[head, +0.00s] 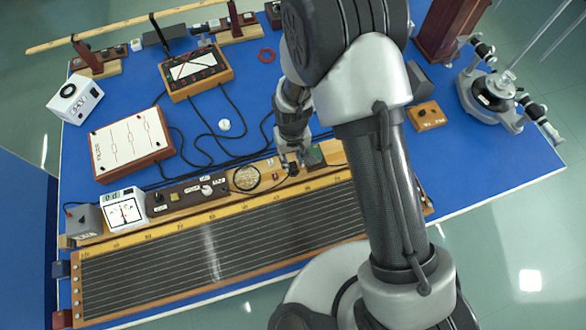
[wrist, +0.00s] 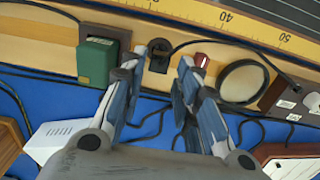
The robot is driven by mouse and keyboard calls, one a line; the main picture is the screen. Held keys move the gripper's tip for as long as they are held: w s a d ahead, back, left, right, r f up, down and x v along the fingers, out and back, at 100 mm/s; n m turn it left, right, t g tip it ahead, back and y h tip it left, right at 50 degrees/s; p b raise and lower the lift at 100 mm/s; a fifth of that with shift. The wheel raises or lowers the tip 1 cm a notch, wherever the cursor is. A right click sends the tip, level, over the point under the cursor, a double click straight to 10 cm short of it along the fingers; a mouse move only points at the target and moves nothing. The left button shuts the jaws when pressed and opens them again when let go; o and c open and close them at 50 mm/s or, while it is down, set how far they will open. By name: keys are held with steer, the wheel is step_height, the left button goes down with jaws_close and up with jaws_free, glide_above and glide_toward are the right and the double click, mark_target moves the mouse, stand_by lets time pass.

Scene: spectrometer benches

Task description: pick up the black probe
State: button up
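The black probe (wrist: 158,56) stands on the wooden strip in the wrist view, with a black cable running from it to the right. In the head view the probe (head: 293,170) is a small dark shape on the strip, partly hidden by my gripper. My gripper (wrist: 160,74) is open, one finger to either side of the probe's position in the picture, with nothing between the fingers. In the head view my gripper (head: 291,160) points down right at the probe. I cannot tell whether the fingers touch it.
A green block (wrist: 97,60) stands close left of the probe. A small red block (wrist: 201,60) and a round dark-rimmed dial (wrist: 243,82) are to its right. The ruled scale board (head: 215,248) lies in front. Loose cables lie on the blue bench (head: 235,105) behind.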

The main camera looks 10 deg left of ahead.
mark_target(293, 165)
steer(key=shift+d+f+b, duration=0.1)
steer(key=shift+f+b, duration=0.3)
steer(key=shift+f, duration=2.3)
steer(key=shift+s, duration=0.1)
steer(key=shift+c, duration=0.2)
jaws_close()
